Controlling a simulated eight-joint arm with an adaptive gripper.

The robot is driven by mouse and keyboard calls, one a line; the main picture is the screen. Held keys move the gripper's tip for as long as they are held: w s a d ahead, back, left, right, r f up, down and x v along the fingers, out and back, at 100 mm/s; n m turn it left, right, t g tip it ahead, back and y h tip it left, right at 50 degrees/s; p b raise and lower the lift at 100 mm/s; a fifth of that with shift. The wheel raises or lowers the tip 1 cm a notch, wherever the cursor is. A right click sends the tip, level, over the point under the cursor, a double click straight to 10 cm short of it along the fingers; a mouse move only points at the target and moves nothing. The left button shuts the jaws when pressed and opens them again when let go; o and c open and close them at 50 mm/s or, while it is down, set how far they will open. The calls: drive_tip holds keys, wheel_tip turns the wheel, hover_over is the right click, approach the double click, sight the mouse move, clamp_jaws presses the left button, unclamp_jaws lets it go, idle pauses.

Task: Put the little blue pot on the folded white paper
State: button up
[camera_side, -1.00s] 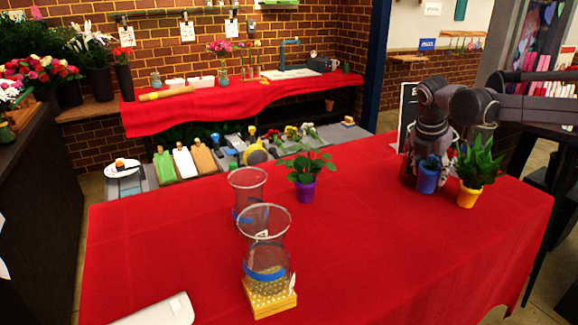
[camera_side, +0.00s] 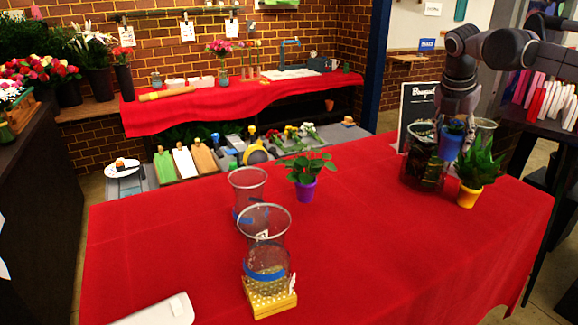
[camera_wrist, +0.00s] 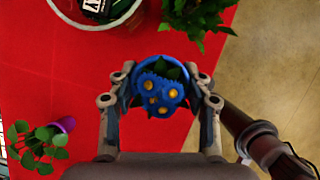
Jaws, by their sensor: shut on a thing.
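The little blue pot (camera_side: 449,146) is held up off the red table at the right of the side view. My gripper (camera_side: 455,124) is shut around it from above. In the wrist view the pot (camera_wrist: 143,80) sits between both fingers of my gripper (camera_wrist: 161,84), with blue, yellow-centred blooms and some green leaves at its top. The folded white paper (camera_side: 162,312) lies at the table's front left corner in the side view, partly cut off by the frame edge. It is far from my gripper.
A glass vessel (camera_side: 420,172) and a yellow pot with a spiky plant (camera_side: 468,196) stand close by the held pot. A purple pot (camera_side: 305,191), clear vases (camera_side: 248,192) and a dotted yellow block (camera_side: 270,301) stand mid-table. The front right of the table is clear.

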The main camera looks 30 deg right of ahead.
drive_tip(key=w+a+n+t, duration=0.1)
drive_tip(key=w+a+n, duration=0.1)
drive_tip(key=w+a, duration=0.3)
drive_tip(key=w+a+n, duration=0.2)
drive_tip(key=w+a, duration=0.1)
drive_tip(key=a, duration=0.4)
drive_tip(key=n+t+y, duration=0.2)
drive_tip(key=n+y, duration=0.2)
drive_tip(key=n, duration=0.7)
hover_over(143, 324)
drive_tip(key=f, duration=1.2)
drive_tip(key=shift+s+f, duration=0.2)
drive_tip(key=shift+s, duration=0.2)
drive_tip(key=shift+d+f, duration=0.1)
drive_tip(key=shift+f, duration=1.8)
drive_tip(key=shift+f, duration=0.15)
